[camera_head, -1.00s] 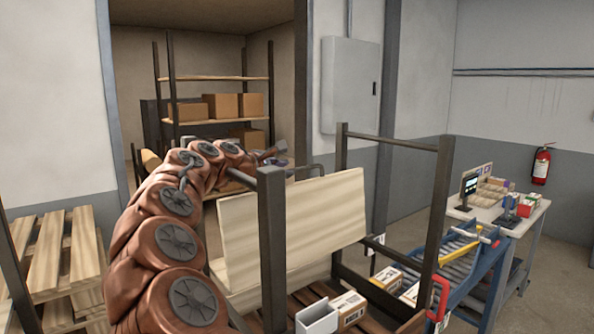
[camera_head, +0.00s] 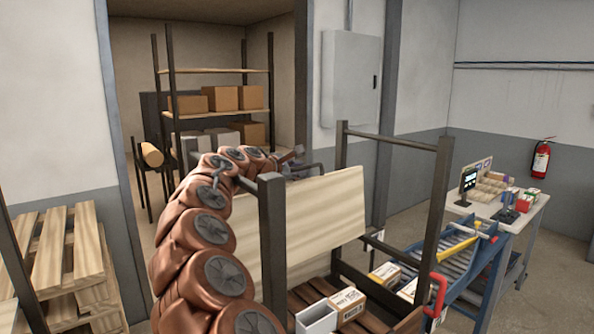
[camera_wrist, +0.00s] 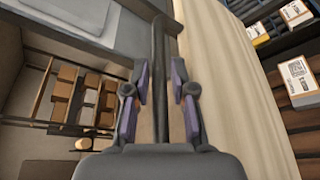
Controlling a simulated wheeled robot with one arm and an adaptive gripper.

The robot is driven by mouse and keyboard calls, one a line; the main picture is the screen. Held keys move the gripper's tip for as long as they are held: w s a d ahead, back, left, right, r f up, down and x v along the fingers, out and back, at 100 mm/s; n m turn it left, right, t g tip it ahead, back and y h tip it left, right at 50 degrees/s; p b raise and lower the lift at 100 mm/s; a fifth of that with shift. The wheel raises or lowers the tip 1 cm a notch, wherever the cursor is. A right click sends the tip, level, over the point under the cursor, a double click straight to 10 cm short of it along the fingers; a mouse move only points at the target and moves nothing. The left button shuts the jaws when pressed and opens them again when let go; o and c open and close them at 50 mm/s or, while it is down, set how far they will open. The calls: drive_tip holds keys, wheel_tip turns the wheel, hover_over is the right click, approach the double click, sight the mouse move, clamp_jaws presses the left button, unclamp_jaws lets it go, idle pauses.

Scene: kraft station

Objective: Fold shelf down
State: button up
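The shelf (camera_head: 325,215) is a pale wooden panel standing tilted up in a dark-framed cart. In the wrist view the panel (camera_wrist: 240,100) runs down the right of the picture. A dark bar handle (camera_wrist: 161,40) bends toward the panel's edge at the top; in the head view it appears as a dark loop (camera_head: 312,166) behind the panel's top edge. My gripper (camera_wrist: 160,72) is open, with its purple-padded fingers on either side of the bar and visible gaps beside it. In the head view my arm hides the panel's left part.
Dark posts (camera_head: 272,250) of the cart stand close in front of my arm. Boxes (camera_head: 348,304) and a white bin (camera_head: 316,317) lie on the slatted lower deck. A blue cart (camera_head: 465,262) and packing table (camera_head: 515,215) stand right, pallets (camera_head: 55,255) left.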

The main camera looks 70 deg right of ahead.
clamp_jaws()
idle(0.4)
